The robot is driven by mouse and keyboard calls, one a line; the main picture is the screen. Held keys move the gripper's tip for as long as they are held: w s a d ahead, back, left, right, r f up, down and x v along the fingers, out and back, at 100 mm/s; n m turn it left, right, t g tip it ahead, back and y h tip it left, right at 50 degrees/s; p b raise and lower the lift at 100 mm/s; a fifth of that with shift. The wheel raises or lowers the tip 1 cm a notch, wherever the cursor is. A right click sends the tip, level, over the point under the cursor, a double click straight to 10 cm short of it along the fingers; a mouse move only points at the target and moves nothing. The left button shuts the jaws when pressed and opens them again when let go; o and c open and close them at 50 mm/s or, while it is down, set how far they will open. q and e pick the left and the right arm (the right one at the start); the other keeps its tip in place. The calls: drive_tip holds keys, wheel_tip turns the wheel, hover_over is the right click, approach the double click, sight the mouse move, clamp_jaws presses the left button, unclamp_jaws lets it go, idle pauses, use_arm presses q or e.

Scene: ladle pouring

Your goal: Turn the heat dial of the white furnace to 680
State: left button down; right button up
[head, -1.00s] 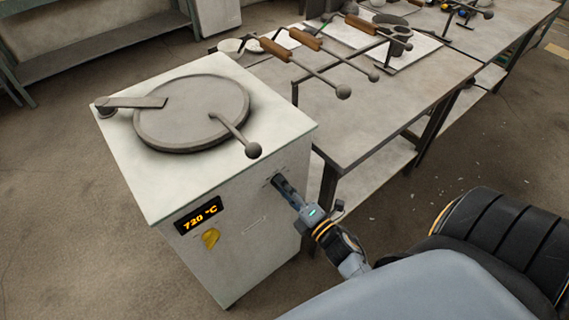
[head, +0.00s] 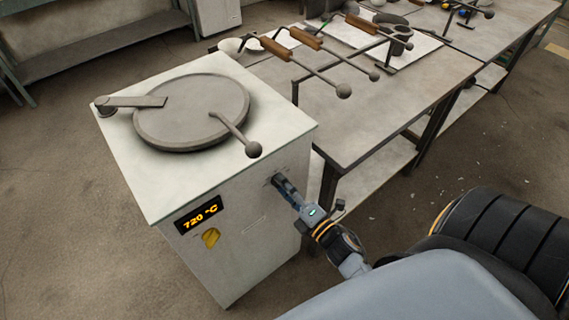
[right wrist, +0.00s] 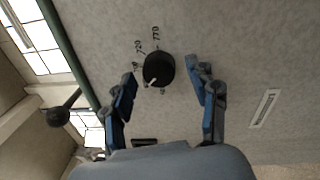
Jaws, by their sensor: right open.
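The white furnace (head: 170,205) stands at the left centre of the head view, and its lit display (head: 199,215) reads 720 °C. In the right wrist view its heat dial (right wrist: 158,70) is a round black knob with a white pointer mark at its lower left. Numbers including 720 and 770 are printed around it; others are partly hidden or too small to read. My right gripper (head: 277,181) is at the furnace's right-hand face. In the right wrist view the gripper (right wrist: 163,68) is open, with one finger on each side of the dial and gaps visible. My left gripper is not in view.
A round lid (head: 192,112) with a ball-ended handle (head: 253,150) lies on the furnace top. A metal table (head: 330,125) with wooden-handled tools (head: 305,39) stands behind and to the right. The floor left of the furnace is clear.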

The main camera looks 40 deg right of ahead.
drive_tip(key=s, duration=1.2)
drive_tip(key=shift+d+f, duration=0.35)
drive_tip(key=shift+d, duration=0.1)
drive_tip(key=shift+w, duration=0.1)
drive_tip(key=s+a+f+m+g, duration=0.2)
drive_tip(key=f+m+g, duration=0.15)
drive_tip(key=f, duration=0.65)
drive_tip(key=s+a+f+m+g+h, duration=0.1)
drive_tip(key=s+a+f+m+g, duration=0.15)
drive_tip(key=f+m, duration=0.45)
drive_tip(key=s+a+f+m+g, duration=0.1)
drive_tip(key=s+f+m+g, duration=0.15)
drive_tip(key=f, duration=0.95)
drive_tip(key=s+f+m+g, duration=0.2)
drive_tip(key=s+f+g, duration=0.2)
drive_tip(key=s, duration=0.5)
drive_tip(key=s+f+m+g, duration=0.3)
drive_tip(key=s+f+g, duration=0.2)
drive_tip(key=s+f, duration=0.3)
drive_tip(key=shift+s+f+m+h+p, duration=0.3)
drive_tip(key=shift+s+f, duration=0.1)
drive_tip(key=shift+s, duration=0.05)
